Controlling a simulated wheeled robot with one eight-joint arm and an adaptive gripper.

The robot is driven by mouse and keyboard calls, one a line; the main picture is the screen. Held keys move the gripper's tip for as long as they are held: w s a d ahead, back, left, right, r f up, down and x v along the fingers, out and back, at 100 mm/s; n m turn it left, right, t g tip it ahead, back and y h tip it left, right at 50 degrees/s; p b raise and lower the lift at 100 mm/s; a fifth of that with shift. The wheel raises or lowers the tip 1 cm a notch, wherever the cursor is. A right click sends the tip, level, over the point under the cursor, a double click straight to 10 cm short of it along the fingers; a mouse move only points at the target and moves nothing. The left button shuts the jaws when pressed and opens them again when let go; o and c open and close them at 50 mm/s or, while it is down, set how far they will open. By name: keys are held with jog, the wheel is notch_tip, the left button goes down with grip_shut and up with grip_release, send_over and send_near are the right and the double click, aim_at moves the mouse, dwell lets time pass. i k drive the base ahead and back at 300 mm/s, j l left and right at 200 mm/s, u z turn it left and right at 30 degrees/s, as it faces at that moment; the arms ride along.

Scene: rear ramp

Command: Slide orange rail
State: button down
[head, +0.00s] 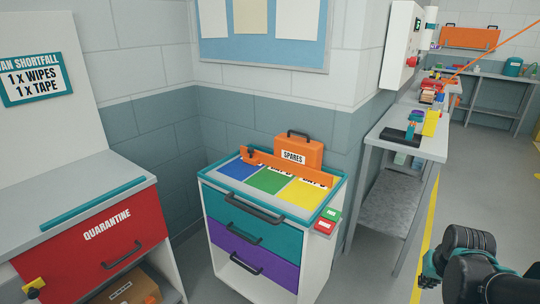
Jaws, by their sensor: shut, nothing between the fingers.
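The orange rail (290,168) is a long, low bar on top of a drawer cart (335,190). It runs from left to right across the far part of the blue (238,169), green (268,181) and yellow (302,194) panels and partly covers their lettering. A short upright piece stands at its left end. An orange case marked SPARES (299,152) stands just behind the rail. My dark arm links show at the lower right, well apart from the cart.
The cart has a teal drawer (245,222) and a purple drawer (250,252). Green (331,214) and red (325,227) blocks sit at its right side. A QUARANTINE cabinet (95,235) stands left, a grey workbench (408,147) right. The floor between cart and arm is clear.

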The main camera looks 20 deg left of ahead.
aim_at(251, 156)
jog(key=u, duration=1.1)
